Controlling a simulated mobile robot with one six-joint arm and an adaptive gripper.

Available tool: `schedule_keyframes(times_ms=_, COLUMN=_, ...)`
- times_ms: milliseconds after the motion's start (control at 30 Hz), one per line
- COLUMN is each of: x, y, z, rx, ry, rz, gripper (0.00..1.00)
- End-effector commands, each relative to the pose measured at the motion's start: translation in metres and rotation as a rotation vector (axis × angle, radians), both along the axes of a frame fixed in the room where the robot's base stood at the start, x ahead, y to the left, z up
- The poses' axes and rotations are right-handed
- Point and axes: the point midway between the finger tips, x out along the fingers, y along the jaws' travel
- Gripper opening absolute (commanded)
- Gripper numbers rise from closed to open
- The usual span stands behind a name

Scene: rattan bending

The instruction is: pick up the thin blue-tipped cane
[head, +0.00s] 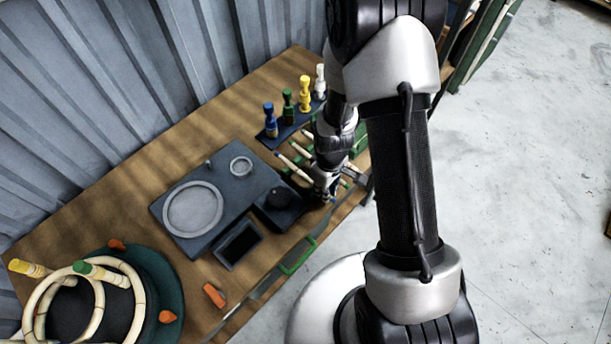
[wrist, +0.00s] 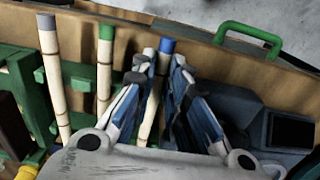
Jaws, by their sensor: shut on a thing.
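My gripper (wrist: 160,74) points down at a rack of canes, and its fingers are shut on the thin blue-tipped cane (wrist: 167,46). In the wrist view the blue tip stands out just beyond the fingertips, and the pale shaft runs between the fingers.
The green rack (wrist: 80,76) holds the neighbouring canes close by. A dark block (head: 280,205) and a grey fixture plate (head: 180,232) sit left of my gripper. Bottles, including a yellow one (head: 304,96), stand behind. A green handle (head: 298,258) is at the bench's front edge.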

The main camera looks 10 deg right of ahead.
Motion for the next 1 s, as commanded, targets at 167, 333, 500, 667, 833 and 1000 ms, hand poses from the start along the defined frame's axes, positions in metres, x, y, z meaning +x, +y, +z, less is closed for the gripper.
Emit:
schedule_keyframes(times_ms=167, x=0.0, y=0.0, z=0.001, rx=0.0, ry=0.0, rz=0.0, gripper=0.0)
schedule_keyframes(times_ms=333, x=0.001, y=0.0, z=0.011, rx=0.0, ry=-0.002, rz=0.0, gripper=0.0)
schedule_keyframes(times_ms=500, x=0.001, y=0.0, z=0.038, rx=0.0, ry=-0.005, rz=0.0, gripper=0.0)
schedule_keyframes(times_ms=667, x=0.002, y=0.0, z=0.083, rx=0.0, ry=-0.007, rz=0.0, gripper=0.0)
schedule_keyframes(times_ms=833, x=0.002, y=0.0, z=0.134, rx=0.0, ry=-0.007, rz=0.0, gripper=0.0)
schedule_keyframes(times_ms=1000, x=0.001, y=0.0, z=0.171, rx=0.0, ry=-0.005, rz=0.0, gripper=0.0)
